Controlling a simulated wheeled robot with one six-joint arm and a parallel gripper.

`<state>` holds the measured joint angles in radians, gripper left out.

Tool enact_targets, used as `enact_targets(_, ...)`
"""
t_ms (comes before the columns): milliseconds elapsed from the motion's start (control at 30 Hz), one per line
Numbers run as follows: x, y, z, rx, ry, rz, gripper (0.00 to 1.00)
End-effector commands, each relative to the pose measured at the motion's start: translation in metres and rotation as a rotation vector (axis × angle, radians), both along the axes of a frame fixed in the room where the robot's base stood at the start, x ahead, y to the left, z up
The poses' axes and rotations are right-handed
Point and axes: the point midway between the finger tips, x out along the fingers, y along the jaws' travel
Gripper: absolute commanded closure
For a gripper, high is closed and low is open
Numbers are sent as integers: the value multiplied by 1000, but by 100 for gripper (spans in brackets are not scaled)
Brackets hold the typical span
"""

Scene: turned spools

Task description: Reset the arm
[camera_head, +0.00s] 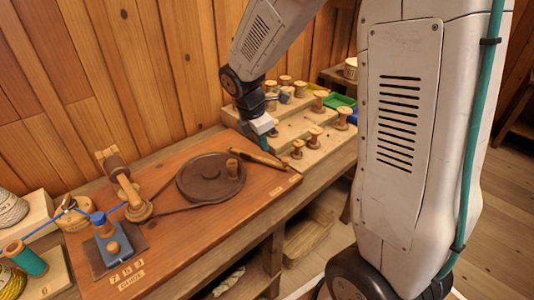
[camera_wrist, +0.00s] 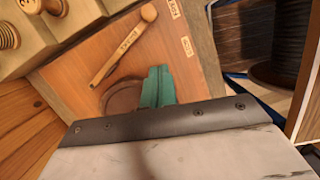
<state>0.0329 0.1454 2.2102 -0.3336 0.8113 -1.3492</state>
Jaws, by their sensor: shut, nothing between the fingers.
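My gripper (camera_head: 263,143) hangs at the end of my arm near the right end of the wooden bench board (camera_head: 215,240). Its teal fingertips (camera_wrist: 157,88) are together and empty in the wrist view. A long wooden handle-like piece (camera_head: 257,156) lies on the board close to the gripper; it also shows in the wrist view (camera_wrist: 122,48). In the wrist view the fingers partly cover the disc (camera_wrist: 120,98).
A stepped wooden rack (camera_head: 290,128) with several wooden spools stands behind and right of the gripper. A green tray (camera_head: 338,101) is beyond it. At left are a wooden crank-like post (camera_head: 128,193), a blue block (camera_head: 112,240) and a teal spool (camera_head: 28,261). A plank wall stands behind.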

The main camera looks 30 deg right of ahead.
Motion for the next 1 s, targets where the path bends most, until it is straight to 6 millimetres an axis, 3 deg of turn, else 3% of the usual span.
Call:
enact_targets(200,0,3,15,0,0,1,100)
enact_targets(767,-1,3,15,0,-1,-8,100)
enact_targets(900,-4,4,15,-1,-8,-112,100)
enact_targets(1000,-19,6,10,1,5,-273,100)
